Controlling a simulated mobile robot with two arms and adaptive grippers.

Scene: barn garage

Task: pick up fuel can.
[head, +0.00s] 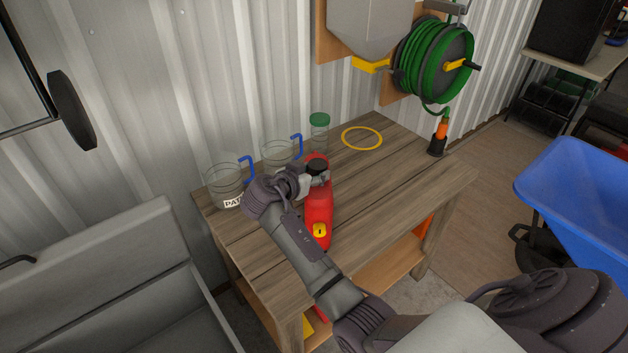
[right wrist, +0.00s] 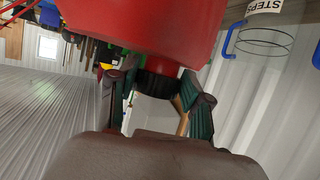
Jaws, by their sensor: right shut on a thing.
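The red fuel can (head: 318,208) has a black cap and a yellow patch near its lower end in the head view. It is over the wooden workbench (head: 375,185); I cannot tell whether its base touches the top. My right gripper (head: 318,179) is shut on it close to the black cap. In the right wrist view the can's red body (right wrist: 140,28) fills the top, and the black cap (right wrist: 157,84) sits between the two fingers of my right gripper (right wrist: 158,100). My left gripper is not in view.
Clear containers (head: 226,187) with blue hooks and a green-lidded jar (head: 319,134) stand along the bench's back edge. A yellow ring (head: 362,139) and an orange-black nozzle (head: 439,137) are farther right. A green hose reel (head: 434,60) hangs above. A blue wheelbarrow (head: 580,195) stands right.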

